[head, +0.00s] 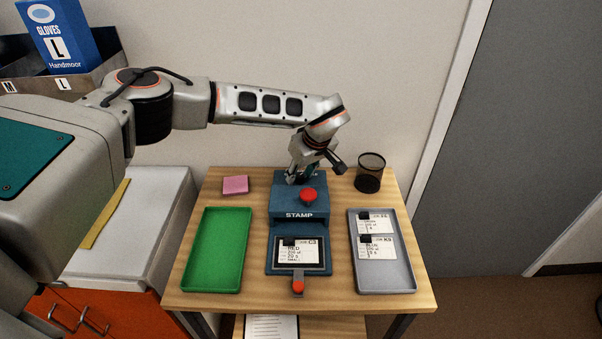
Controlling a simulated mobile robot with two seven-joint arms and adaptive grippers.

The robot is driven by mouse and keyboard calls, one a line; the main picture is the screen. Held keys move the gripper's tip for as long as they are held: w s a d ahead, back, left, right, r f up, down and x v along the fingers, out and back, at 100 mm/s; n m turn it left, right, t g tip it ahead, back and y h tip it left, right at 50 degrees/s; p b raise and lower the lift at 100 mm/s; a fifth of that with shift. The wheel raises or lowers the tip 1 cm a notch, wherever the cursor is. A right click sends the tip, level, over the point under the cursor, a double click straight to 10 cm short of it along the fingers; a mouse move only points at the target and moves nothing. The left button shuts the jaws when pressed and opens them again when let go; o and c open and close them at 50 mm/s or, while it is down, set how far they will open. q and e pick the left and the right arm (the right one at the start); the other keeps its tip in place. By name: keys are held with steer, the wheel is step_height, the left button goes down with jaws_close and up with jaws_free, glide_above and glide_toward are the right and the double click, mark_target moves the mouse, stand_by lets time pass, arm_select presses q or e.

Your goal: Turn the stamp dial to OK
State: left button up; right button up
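The blue stamp machine (283,214) stands in the middle of the wooden table, with a red knob (308,195) on top and "STAMP" on its front. A card reading RED (297,252) lies in its front bed, and a red-tipped lever (298,287) sticks out below. My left gripper (295,178) points down at the top rear of the stamp, behind and left of the red knob. Its fingertips are small and partly hidden, so I cannot tell whether they are open or touching anything. The dial is not clearly visible; the gripper covers that area. My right gripper is not in view.
An empty green tray (206,281) lies left of the stamp. A grey tray (387,284) with two cards lies right. A black mesh cup (369,174) stands behind the grey tray, and a pink pad (236,185) lies at the back left. The wall is close behind.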

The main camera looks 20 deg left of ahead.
arm_select(q)
jaws_close()
